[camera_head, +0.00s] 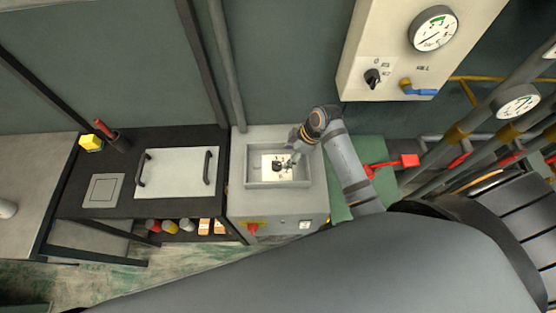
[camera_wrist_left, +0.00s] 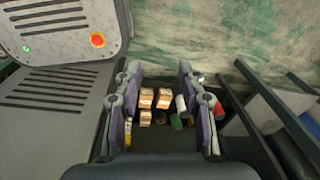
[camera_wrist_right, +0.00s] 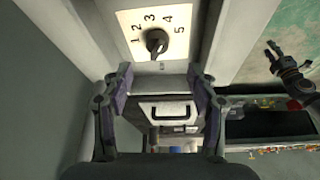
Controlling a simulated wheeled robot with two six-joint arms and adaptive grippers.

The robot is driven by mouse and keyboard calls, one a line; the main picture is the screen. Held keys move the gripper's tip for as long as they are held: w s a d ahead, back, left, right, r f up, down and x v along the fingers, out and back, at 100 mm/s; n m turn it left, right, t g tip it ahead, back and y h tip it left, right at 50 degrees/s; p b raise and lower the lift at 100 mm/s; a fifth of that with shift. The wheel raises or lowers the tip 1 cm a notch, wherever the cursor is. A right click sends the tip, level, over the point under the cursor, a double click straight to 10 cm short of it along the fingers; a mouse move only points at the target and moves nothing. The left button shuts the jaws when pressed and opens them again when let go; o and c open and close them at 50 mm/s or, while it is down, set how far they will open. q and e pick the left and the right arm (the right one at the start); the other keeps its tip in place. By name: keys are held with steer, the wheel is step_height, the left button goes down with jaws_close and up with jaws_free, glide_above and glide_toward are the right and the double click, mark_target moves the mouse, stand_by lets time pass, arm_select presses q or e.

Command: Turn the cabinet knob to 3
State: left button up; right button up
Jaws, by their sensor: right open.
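The cabinet knob (camera_wrist_right: 156,42) is black and sits on a pale plate (camera_wrist_right: 137,18) marked 1 to 5 in the right wrist view. I cannot tell surely which number it points to. In the head view the knob (camera_head: 278,167) is in a recessed box on the grey cabinet (camera_head: 245,200). My right gripper (camera_head: 290,160) is over this box, close to the knob. Its fingers (camera_wrist_right: 160,80) are apart and empty, with the knob beyond the tips. My left gripper (camera_wrist_left: 160,75) is open and empty, with several small items on a shelf beyond it.
Left of the cabinet is a dark bench with a pale handled lid (camera_head: 175,172), a yellow block (camera_head: 91,142) and a red-handled tool (camera_head: 104,128). A wall box (camera_head: 385,50) with a gauge and blue valve handle is upper right. Pipes with red handles stand at right.

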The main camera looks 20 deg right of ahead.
mark_target(279, 163)
steer(key=x, duration=0.4)
steer(key=shift+w+a, duration=0.1)
steer(key=shift+w, duration=0.05)
steer(key=x, duration=0.4)
steer(key=shift+w+f+p, duration=0.1)
steer(key=shift+w+p, duration=0.1)
steer(key=shift+p, duration=0.1)
steer(key=shift+f, duration=0.3)
steer(key=shift+c, duration=0.9)
steer(key=c, duration=0.7)
steer(key=shift+c, duration=1.3)
arm_select(q)
steer(key=shift+w+r, duration=0.25)
steer(key=shift+w, duration=0.25)
steer(key=shift+w+r, duration=0.2)
steer(key=shift+w, duration=0.25)
arm_select(e)
steer(key=shift+c, duration=0.2)
